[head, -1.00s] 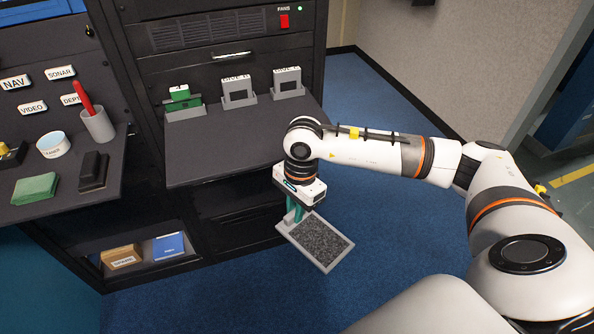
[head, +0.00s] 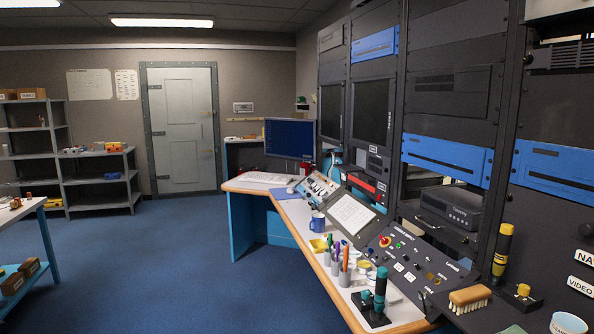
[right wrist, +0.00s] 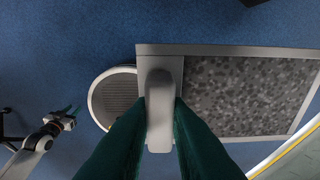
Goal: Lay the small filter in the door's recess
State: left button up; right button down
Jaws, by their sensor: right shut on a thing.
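A filter (right wrist: 250,95), a flat light-grey frame around dark speckled mesh, fills the right of the right wrist view. My right gripper (right wrist: 160,112) is shut on the grey grip at its left end, a teal finger on either side. The filter hangs over blue floor, clear of any surface. I cannot tell its size against another filter. My left gripper (right wrist: 68,116) is small at the left edge of the right wrist view, apart from the filter; its finger gap is too small to judge. Neither gripper shows in the head view. No recess in a door can be made out.
In the head view a console desk (head: 290,222) with pen cups and a control panel (head: 415,262) runs along the right, below tall dark racks (head: 450,92). A grey room door (head: 183,128) and shelves (head: 98,175) stand far back. Blue floor at left centre is clear.

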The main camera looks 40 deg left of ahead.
aim_at(348, 168)
jog(key=j+u, duration=0.1)
jog(key=u, duration=0.35)
jog(key=i+j+u, duration=0.1)
jog(key=u, duration=0.4)
jog(key=i+u, duration=0.1)
jog(key=u, duration=0.35)
jog(key=i+j+u, duration=0.1)
jog(key=u, duration=0.35)
jog(key=i, duration=3.9)
jog(key=i+j+z, duration=0.2)
jog(key=i, duration=0.25)
jog(key=i+j+z, duration=0.2)
jog(key=i, duration=0.25)
jog(key=i+j+z, duration=0.2)
jog(key=i, duration=0.25)
